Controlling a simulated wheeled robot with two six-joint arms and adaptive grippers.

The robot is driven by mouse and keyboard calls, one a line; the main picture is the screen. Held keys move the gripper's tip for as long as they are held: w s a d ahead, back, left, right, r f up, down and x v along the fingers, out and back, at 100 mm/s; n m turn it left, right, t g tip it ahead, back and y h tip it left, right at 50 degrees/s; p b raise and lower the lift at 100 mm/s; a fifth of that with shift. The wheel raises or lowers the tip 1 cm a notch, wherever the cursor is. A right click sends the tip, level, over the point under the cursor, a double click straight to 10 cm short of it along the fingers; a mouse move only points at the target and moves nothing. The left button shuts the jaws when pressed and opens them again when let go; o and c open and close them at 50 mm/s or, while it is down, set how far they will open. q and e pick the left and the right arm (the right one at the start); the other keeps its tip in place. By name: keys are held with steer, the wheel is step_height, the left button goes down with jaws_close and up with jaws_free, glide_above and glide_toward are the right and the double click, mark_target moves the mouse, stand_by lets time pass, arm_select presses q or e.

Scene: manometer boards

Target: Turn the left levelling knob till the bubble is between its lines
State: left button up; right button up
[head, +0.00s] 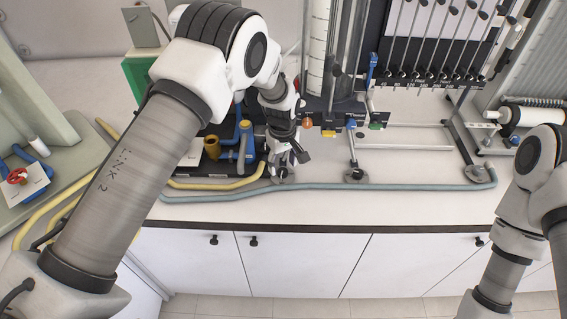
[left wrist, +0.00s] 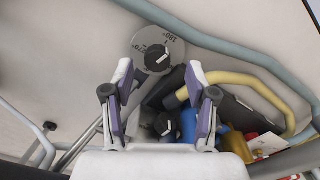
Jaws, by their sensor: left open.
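My left gripper (head: 288,160) is low over the counter, near a round foot (head: 281,179) at the left end of the manometer frame. In the left wrist view my left gripper (left wrist: 160,92) is open, with nothing between its fingertips. A grey disc with markings, including "180", carries a black knob (left wrist: 157,57) with a white mark. This knob lies beyond the fingertips, slightly above the gap between them, apart from both fingers. A second dark knob (left wrist: 165,124) shows farther down between the fingers. I cannot make out the bubble or its lines. My right gripper is out of view.
A blue-grey hose (head: 400,187) runs along the counter front, beside a yellow hose (head: 215,184). Blue and brass fittings (head: 212,147) stand left of the gripper. The white counter front (head: 330,208) is clear.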

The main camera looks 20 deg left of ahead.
mark_target(283, 172)
arm_select(q)
steer(key=f, duration=0.2)
steer(key=w+f, duration=0.1)
steer(key=shift+f+p, duration=0.3)
steer(key=shift+f, duration=0.05)
steer(key=shift+s, duration=0.15)
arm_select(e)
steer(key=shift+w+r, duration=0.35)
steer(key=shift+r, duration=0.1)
arm_select(q)
steer(key=shift+s+r, duration=0.1)
steer(key=shift+r, duration=0.05)
steer(key=c, duration=0.4)
jaws_close()
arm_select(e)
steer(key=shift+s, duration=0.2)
arm_select(q)
steer(key=shift+s, duration=0.1)
